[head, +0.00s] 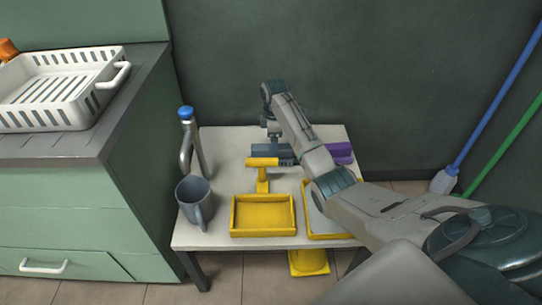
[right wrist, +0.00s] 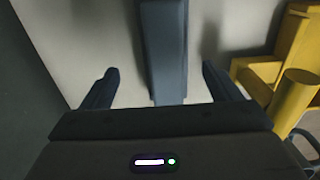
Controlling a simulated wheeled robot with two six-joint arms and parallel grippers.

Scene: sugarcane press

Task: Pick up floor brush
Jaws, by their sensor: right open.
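A brush with a long blue pole (head: 497,85) leans at the right wall in the head view, its pale bristle head (head: 443,182) near the floor. A blue-grey long piece (right wrist: 163,35) shows in the right wrist view over the white table top. I cannot tell for sure whether it is a brush handle. My right gripper (right wrist: 160,70) is open, with one finger on each side of this piece. I see no finger touching it. In the head view my right arm reaches over the table, and its fingertips are hard to make out. My left gripper is out of view.
A green pole (head: 505,150) leans at the right. A white rack (head: 60,85) stands on the counter.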

